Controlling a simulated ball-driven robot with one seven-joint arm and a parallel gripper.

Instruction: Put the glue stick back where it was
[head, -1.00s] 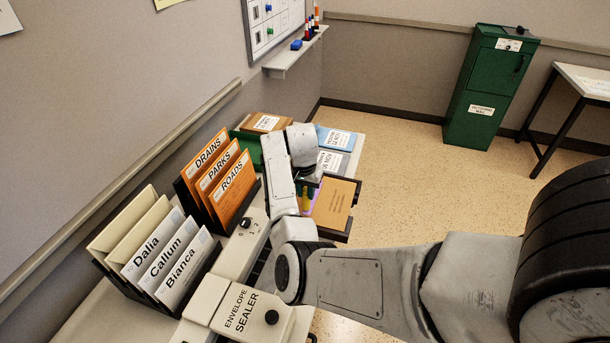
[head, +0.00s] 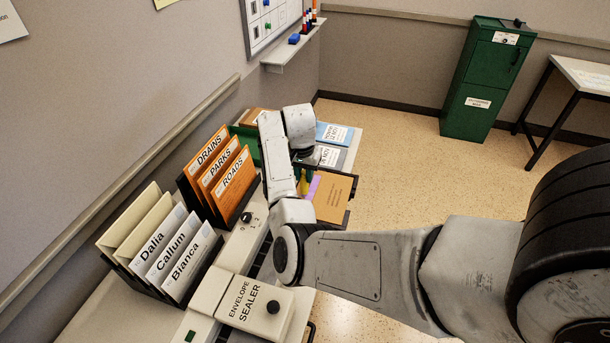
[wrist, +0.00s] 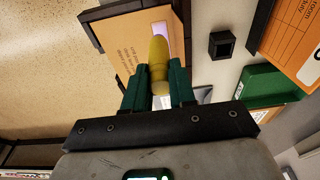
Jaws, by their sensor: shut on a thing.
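The brown envelope (head: 332,200) lies in a dark-rimmed tray, with a purple patch beside it. Orange folders (head: 237,183) stand in a rack to the left. The envelope sealer (head: 250,300) is in front. A green box (wrist: 272,95) and blue and grey packets (head: 334,133) lie behind.

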